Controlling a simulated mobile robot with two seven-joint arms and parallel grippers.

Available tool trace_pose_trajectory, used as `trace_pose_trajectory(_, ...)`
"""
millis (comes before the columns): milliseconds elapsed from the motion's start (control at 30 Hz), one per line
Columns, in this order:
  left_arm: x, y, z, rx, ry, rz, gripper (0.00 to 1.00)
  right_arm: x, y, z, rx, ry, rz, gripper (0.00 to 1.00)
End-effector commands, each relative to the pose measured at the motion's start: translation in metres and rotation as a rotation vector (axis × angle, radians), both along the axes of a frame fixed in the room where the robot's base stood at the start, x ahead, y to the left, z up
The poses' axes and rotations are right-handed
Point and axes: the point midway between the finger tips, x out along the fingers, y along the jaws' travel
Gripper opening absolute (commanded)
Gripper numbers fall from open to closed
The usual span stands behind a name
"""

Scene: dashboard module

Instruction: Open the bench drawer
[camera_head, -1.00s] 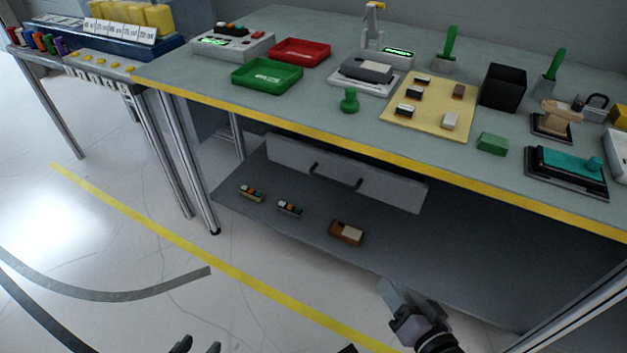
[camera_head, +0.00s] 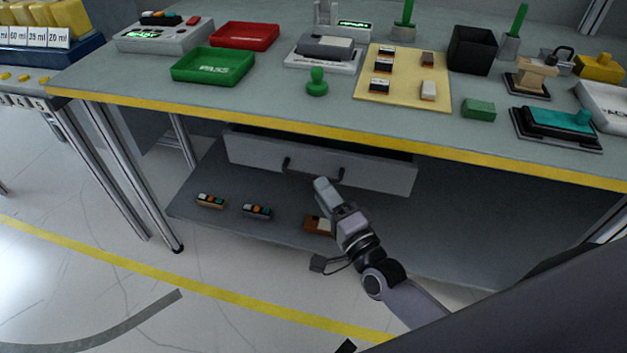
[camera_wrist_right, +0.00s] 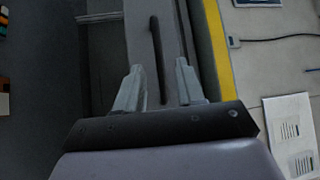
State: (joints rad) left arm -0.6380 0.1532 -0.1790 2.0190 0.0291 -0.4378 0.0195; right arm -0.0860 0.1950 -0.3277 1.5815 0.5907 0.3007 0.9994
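The bench drawer (camera_head: 375,174) has a light grey front and hangs under the bench top (camera_head: 130,97). The handle (camera_wrist_right: 157,45) runs between the fingers in that picture, with visible gaps on both sides. A dark gap shows above the drawer front; I cannot tell whether the drawer is slightly out. My left gripper is not in view.
The lower shelf (camera_head: 195,186) holds two small racks (camera_head: 210,201) (camera_head: 257,211) and a brown box (camera_head: 318,224), partly behind my right gripper. Trays, a stamp and other items crowd the bench top. Floor in front is clear.

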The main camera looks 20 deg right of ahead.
Motion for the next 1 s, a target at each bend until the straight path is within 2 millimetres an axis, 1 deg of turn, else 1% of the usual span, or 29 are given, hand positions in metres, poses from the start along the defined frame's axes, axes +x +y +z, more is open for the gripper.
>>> trace_pose_trajectory(33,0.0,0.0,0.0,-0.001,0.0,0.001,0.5,0.008,0.001,0.001,0.001,-0.002,-0.001,0.38)
trace_pose_trajectory(100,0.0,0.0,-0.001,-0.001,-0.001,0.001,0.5,0.017,0.003,0.003,0.0,-0.001,0.0,0.38)
trace_pose_trajectory(300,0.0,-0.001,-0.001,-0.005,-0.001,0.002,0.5,0.033,0.007,0.005,-0.001,0.0,0.001,0.38)
trace_pose_trajectory(433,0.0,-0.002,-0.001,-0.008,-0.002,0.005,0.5,0.037,0.008,0.005,-0.002,0.001,0.001,0.38)
trace_pose_trajectory(667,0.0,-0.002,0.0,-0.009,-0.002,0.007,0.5,0.037,0.008,0.005,-0.002,0.001,0.001,0.38)
trace_pose_trajectory(700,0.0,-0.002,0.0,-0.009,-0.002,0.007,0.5,0.037,0.008,0.005,-0.002,0.001,0.001,0.25)
trace_pose_trajectory(767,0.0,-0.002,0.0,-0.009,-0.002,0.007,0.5,0.037,0.008,0.005,-0.002,0.001,0.001,0.05)
trace_pose_trajectory(800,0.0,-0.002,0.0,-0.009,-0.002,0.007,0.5,0.037,0.008,0.005,-0.002,0.001,0.001,0.0)
trace_pose_trajectory(1000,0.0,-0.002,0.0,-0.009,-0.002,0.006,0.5,0.037,0.008,0.005,-0.002,0.001,0.001,0.0)
